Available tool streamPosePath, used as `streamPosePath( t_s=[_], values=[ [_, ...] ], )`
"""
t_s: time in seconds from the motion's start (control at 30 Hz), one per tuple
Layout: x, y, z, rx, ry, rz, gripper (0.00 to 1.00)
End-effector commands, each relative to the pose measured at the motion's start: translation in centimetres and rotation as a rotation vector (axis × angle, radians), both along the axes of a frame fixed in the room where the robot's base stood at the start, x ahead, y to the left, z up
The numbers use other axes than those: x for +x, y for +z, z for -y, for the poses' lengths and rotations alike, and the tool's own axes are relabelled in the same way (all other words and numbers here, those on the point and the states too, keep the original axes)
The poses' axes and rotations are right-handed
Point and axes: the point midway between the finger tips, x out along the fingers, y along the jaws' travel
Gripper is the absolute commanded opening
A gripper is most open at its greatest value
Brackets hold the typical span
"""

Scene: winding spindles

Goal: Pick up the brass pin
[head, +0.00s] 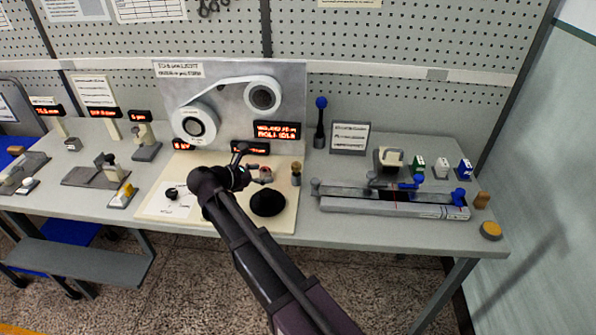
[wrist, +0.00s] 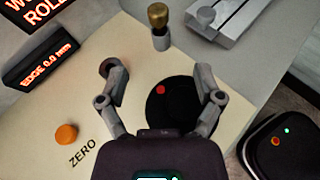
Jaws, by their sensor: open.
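The brass pin (head: 296,168) has a rounded brass head above a grey lower part and stands upright near the right edge of the cream board (head: 230,224). In the wrist view the brass pin (wrist: 158,15) is at the top middle, beyond my fingertips. My gripper (wrist: 157,70) is open, with its two grey fingers spread and nothing between them touching. In the head view my gripper (head: 262,174) is over the cream board, left of the pin and apart from it. The pin's foot is partly cut off by neither finger.
A black round pad (head: 268,202) with a red dot lies under my right finger in the wrist view. An orange knob (wrist: 66,134) sits by the ZERO label. A long grey fixture (head: 390,204) lies right of the pin. A panel with rollers (head: 235,105) stands behind.

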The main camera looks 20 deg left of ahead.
Motion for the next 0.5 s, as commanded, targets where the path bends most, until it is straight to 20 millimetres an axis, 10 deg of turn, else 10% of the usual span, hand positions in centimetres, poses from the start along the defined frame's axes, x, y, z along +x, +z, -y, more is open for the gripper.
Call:
streamPosePath(
  t_s=[0.5],
  values=[
    [2.4, -1.4, 1.4, 0.003, -0.003, 0.001, 0.85]
  ],
)
